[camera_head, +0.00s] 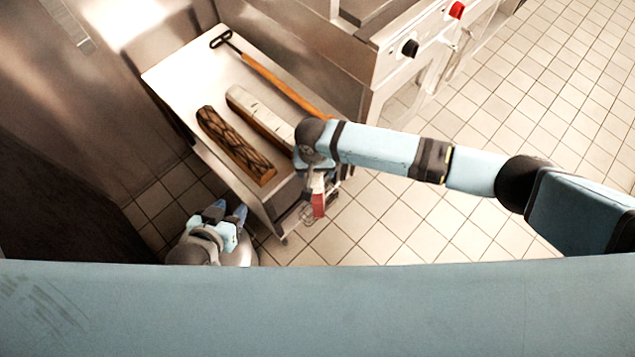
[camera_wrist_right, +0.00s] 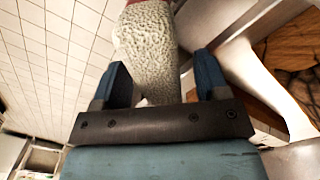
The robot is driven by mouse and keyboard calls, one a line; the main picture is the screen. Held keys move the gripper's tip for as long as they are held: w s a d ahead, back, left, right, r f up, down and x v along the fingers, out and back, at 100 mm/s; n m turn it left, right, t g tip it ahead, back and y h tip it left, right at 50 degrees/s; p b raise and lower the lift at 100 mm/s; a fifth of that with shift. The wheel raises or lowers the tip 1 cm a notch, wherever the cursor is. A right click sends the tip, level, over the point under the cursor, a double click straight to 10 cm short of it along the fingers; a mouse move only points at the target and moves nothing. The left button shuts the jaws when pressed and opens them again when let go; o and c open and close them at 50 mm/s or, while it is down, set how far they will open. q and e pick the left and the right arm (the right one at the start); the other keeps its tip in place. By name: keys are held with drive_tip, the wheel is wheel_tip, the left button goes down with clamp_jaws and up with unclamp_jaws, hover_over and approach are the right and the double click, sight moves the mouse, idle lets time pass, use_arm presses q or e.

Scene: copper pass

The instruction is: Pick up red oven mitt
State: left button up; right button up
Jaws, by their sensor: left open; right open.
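A small red piece (camera_head: 318,205), which may be the red oven mitt, shows at the front right side of the metal cart (camera_head: 200,62), just below my right gripper (camera_head: 316,184). My right arm partly covers it. In the right wrist view, a pale grey, rough-textured thing (camera_wrist_right: 148,42) lies beyond and between the open fingers of my right gripper (camera_wrist_right: 160,80). It does not look red there, and I cannot tell whether it is the mitt. My left gripper (camera_head: 228,211) is open and empty, low beside the cart's front left side.
A dark bark log (camera_head: 230,142), a pale log (camera_head: 258,115) and an orange-handled tool (camera_head: 270,76) lie on the cart. A metal counter with knobs (camera_head: 410,49) stands behind it at right. The tiled floor (camera_head: 400,220) is open at right.

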clamp_jaws()
idle(0.3)
